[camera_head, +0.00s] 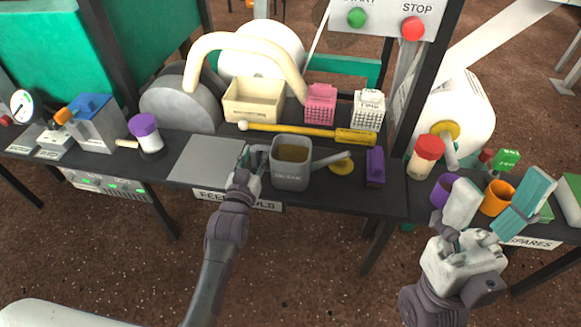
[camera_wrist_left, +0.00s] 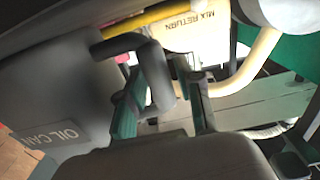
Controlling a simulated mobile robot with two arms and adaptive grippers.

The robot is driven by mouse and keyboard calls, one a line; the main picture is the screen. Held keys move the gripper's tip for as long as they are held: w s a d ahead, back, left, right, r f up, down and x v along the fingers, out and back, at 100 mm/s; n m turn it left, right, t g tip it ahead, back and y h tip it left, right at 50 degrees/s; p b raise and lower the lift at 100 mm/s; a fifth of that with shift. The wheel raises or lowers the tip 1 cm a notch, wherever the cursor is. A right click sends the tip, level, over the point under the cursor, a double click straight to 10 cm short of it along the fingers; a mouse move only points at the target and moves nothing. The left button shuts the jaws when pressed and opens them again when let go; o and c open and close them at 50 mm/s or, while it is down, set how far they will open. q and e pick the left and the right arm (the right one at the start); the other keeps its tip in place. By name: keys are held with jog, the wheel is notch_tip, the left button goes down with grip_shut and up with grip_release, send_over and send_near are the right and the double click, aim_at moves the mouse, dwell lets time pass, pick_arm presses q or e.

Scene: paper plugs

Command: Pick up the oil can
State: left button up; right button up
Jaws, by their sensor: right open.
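The grey oil can (camera_head: 291,170) stands upright on the dark bench, with its spout to the right and its handle to the left. My left gripper (camera_head: 246,170) is at the handle side of the can. In the left wrist view, the can's labelled body (camera_wrist_left: 60,95) fills the left, and its dark handle (camera_wrist_left: 152,65) comes down between my teal fingers (camera_wrist_left: 163,107). The fingers stand apart, with a gap beside the handle. My right gripper (camera_head: 496,204) is open and empty in front of the spares shelf at the right.
A yellow-handled tool (camera_head: 300,131) lies behind the can, with a cream bin (camera_head: 254,101) and pink and white baskets beyond. A purple box (camera_head: 375,167) stands right of the spout. A bare grey plate (camera_head: 207,159) lies left of the can.

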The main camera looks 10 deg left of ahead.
pick_arm(q)
grip_shut()
jog(key=shift+r, duration=0.1)
